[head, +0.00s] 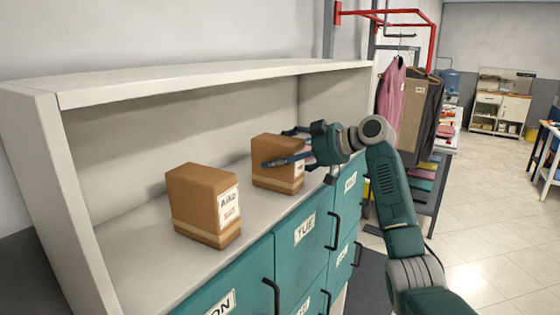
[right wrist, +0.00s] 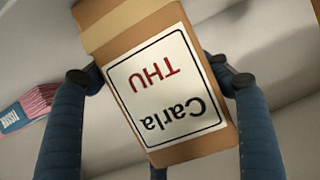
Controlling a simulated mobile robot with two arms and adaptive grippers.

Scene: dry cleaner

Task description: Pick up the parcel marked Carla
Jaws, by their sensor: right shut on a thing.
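The parcel marked Carla (head: 276,168) is a brown box on the right part of the open shelf in the head view. In the right wrist view the parcel (right wrist: 160,80) fills the middle, its white label reading "Carla" and "THU" upside down. My right gripper (head: 284,148) reaches in from the right with a finger on each side of the parcel, shut on it. Both fingers also show in the right wrist view (right wrist: 158,82). I cannot tell whether the parcel still touches the shelf. My left gripper is not in view.
A second brown parcel, marked Aiko (head: 200,205), stands to the left on the same shelf (head: 140,265). The shelf's top board (head: 200,80) runs above. Teal drawers with handles (head: 300,235) lie below. A clothes rack (head: 400,100) stands behind on the right.

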